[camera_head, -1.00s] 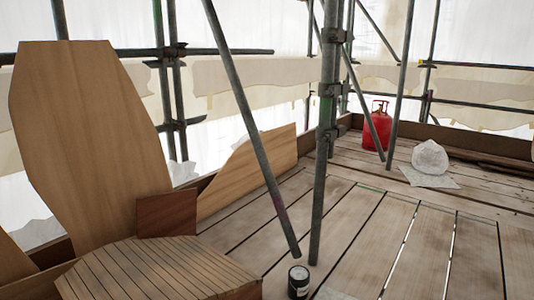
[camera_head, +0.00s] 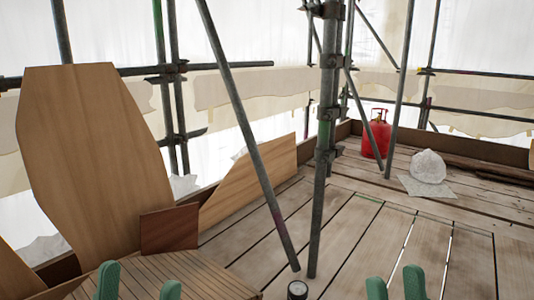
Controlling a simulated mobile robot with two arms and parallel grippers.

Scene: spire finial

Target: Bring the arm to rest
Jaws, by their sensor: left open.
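My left gripper (camera_head: 139,286) shows at the bottom left as two green fingertips, apart with nothing seen between them. It appears in front of the slatted wooden surface (camera_head: 200,272). My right gripper (camera_head: 395,286) shows at the bottom right as two green fingertips, with a narrower gap and nothing seen between them. It appears over the deck planks. The arms behind both grippers are below the picture.
Scaffold poles (camera_head: 320,150) stand in the middle, with a small dark can (camera_head: 297,290) near their foot. Tall wooden panels (camera_head: 95,160) lean at the left. A red gas cylinder (camera_head: 376,135) and a whitish bundle (camera_head: 428,167) stand farther back.

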